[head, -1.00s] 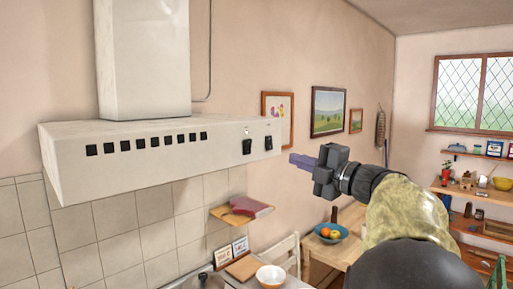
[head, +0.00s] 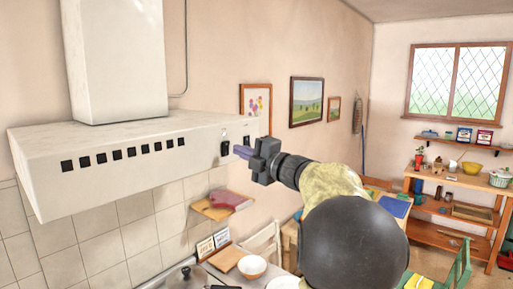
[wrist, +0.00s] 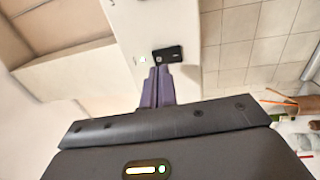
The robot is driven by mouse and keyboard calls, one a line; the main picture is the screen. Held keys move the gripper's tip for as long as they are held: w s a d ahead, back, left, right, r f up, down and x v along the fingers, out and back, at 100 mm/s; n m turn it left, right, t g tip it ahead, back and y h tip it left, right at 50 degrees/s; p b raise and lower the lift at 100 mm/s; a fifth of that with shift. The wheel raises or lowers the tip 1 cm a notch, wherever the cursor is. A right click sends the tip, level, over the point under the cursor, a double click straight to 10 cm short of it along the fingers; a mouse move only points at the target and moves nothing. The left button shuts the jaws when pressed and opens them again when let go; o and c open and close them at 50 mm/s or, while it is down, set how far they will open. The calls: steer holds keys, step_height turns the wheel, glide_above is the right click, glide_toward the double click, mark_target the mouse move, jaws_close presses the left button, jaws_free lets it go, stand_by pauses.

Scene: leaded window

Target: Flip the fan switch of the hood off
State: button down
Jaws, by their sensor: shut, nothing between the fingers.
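The white range hood (head: 130,170) hangs on the wall at left in the head view. Two black switches sit at the right end of its front: a left switch (head: 224,148) and a right one (head: 246,140). Their labels are too small to read. My gripper (head: 237,149) is shut and empty, its purple fingers pointing at the hood front by the switches. In the wrist view, the fingertips (wrist: 158,70) lie just below one black switch (wrist: 167,54), overlapping its edge; I cannot tell whether they touch.
Below the hood, a wall shelf (head: 222,206) holds a red item. A white bowl (head: 252,266) and a cutting board (head: 227,258) are on the counter. Pictures (head: 306,101) hang on the wall at right. The space in front of the hood is otherwise clear.

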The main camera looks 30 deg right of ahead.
mark_target(226, 144)
steer(key=shift+r+p+x, duration=0.2)
steer(key=shift+p+x, duration=0.4)
steer(key=shift+x, duration=0.55)
steer(key=shift+w+a+f, duration=0.1)
steer(key=shift+w+f, duration=0.05)
steer(key=shift+w, duration=0.25)
steer(key=shift+w+a, duration=0.1)
